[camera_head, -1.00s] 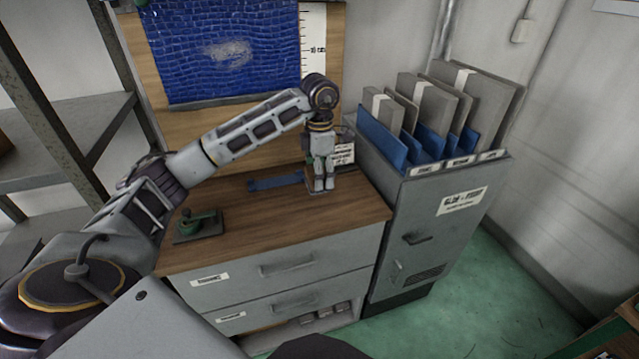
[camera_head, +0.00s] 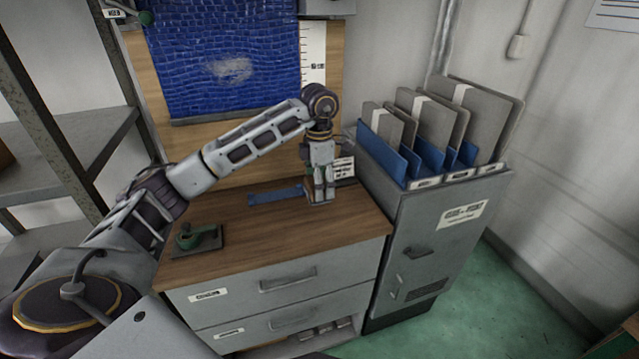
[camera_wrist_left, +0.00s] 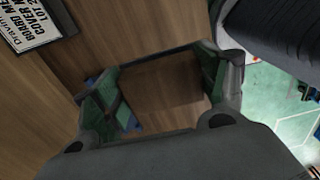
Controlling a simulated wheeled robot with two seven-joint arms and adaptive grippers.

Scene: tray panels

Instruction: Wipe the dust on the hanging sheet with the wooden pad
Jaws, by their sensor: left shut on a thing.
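The blue hanging sheet (camera_head: 215,35) hangs on a wooden board behind the bench. A pale dust patch (camera_head: 230,68) shows on its lower middle. My left gripper (camera_head: 321,192) points down at the back right of the bench, right of and lower than the sheet. It is shut on the wooden pad, a brown block that shows between the fingers in the left wrist view (camera_wrist_left: 165,92). The fingers hide part of the pad in the head view. I cannot tell whether the pad touches the bench top. My right gripper is not in view.
The wooden bench (camera_head: 250,240) carries a blue strip (camera_head: 275,195) and a green-handled tool (camera_head: 198,238) on a dark plate. A small sign (camera_head: 343,168) stands behind the gripper. A grey cabinet (camera_head: 430,235) with upright boards is at right, metal shelving (camera_head: 60,130) at left.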

